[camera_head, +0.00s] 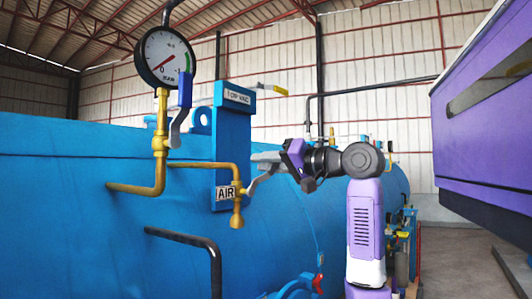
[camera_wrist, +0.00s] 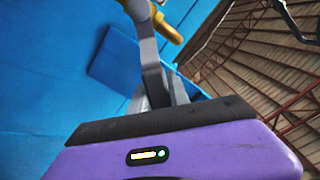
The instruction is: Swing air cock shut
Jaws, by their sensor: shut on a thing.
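The air cock is a brass valve (camera_head: 237,190) beside a white AIR label (camera_head: 225,193), on a brass pipe from the blue vessel. Its grey lever (camera_head: 258,182) slants up and right from the valve body to my gripper (camera_head: 268,160). In the wrist view the lever (camera_wrist: 147,48) runs from the brass valve part (camera_wrist: 165,24) at the top down to my gripper's fingers (camera_wrist: 166,93). My gripper is shut on the lever; the exact contact is partly hidden by the fingers and the purple housing.
A pressure gauge (camera_head: 165,57) stands on a brass pipe left of the cock, with a blue-handled valve (camera_head: 184,90) beside it. A blue post (camera_head: 232,130) rises behind the cock. A dark bent pipe (camera_head: 190,239) lies below. A purple cabinet (camera_head: 475,120) overhangs at right.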

